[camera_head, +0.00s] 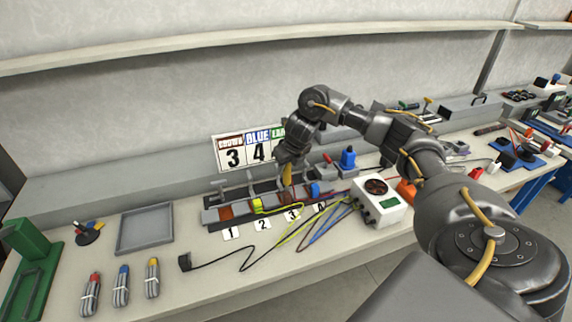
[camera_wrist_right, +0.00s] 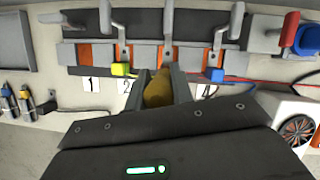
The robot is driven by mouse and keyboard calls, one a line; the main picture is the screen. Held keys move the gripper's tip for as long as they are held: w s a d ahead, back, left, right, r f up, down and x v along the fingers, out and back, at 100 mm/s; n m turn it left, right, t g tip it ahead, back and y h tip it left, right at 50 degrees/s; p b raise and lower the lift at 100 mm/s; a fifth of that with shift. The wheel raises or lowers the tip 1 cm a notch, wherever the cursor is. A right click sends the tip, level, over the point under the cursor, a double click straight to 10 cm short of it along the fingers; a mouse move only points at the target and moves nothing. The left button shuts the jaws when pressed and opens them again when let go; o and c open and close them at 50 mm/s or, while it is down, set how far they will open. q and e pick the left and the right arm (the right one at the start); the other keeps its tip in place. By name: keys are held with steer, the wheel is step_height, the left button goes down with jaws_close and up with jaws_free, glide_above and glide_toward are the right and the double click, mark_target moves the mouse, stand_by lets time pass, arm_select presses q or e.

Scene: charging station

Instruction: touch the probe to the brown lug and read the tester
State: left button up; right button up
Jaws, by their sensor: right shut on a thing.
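My right gripper (camera_head: 287,166) is shut on a yellow-orange probe (camera_head: 287,176) and holds it upright over the terminal strip (camera_head: 213,215), near the card marked 3 (camera_head: 292,215). The probe (camera_wrist_right: 158,90) also shows between the fingers in the right wrist view. A brown lug is not clearly visible; the probe and fingers cover position 3, and I cannot tell whether the tip touches anything. A yellow-green lug (camera_head: 257,206) and a blue lug (camera_head: 315,189) sit on either side. My left gripper is out of view.
A wall sign (camera_head: 230,154) pairs brown with 3 and blue with 4. Grey lever clamps (camera_head: 222,188) stand along the strip. Wires (camera_head: 322,225) run across the bench in front. A grey tray (camera_head: 146,228) and bundled leads (camera_head: 121,287) lie left.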

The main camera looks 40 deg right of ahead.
steer(key=shift+f+b, duration=0.45)
steer(key=shift+f, duration=0.2)
stand_by(1.2)
step_height(320, 180, up, 6)
steer(key=p, duration=0.5)
